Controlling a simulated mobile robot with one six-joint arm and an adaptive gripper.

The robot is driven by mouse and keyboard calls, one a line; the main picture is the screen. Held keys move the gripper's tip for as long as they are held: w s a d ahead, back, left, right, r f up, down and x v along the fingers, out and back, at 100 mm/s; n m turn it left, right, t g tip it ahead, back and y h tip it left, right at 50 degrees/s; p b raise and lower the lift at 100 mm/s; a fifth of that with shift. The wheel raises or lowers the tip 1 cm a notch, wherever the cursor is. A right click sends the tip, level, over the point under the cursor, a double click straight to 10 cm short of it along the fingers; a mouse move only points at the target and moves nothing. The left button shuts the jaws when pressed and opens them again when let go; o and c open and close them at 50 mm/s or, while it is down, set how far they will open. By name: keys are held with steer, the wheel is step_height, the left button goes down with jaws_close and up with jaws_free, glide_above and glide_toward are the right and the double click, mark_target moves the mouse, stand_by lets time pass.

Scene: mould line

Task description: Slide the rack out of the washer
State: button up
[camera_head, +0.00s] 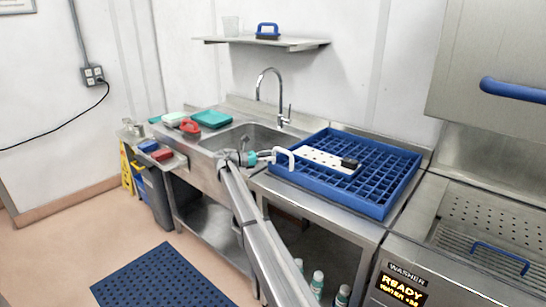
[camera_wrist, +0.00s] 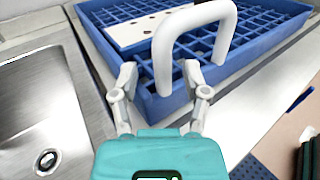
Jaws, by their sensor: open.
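A blue gridded rack (camera_head: 381,210) sits on the steel counter between the sink and the washer (camera_head: 440,285), outside the washer. A white perforated plate (camera_head: 315,157) with a small black block (camera_head: 349,163) lies on it. A white arched handle (camera_head: 284,153) stands at the rack's near left side; it looms large in the wrist view (camera_wrist: 228,25). My gripper (camera_head: 264,157) is open at this handle. In the wrist view its fingers (camera_wrist: 160,70) stand on either side of the handle's near leg. Whether they touch it I cannot tell.
The washer's hood (camera_head: 470,60) is raised, and a blue bar (camera_head: 500,257) lies over its perforated bed. The sink (camera_head: 250,137) and tap (camera_head: 270,90) are left of the rack. Bottles (camera_head: 317,282) stand under the counter. A blue mat (camera_head: 165,280) lies on the floor.

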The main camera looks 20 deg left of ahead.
steer(key=v, duration=1)
steer(key=shift+s, duration=0.1)
stand_by(0.4)
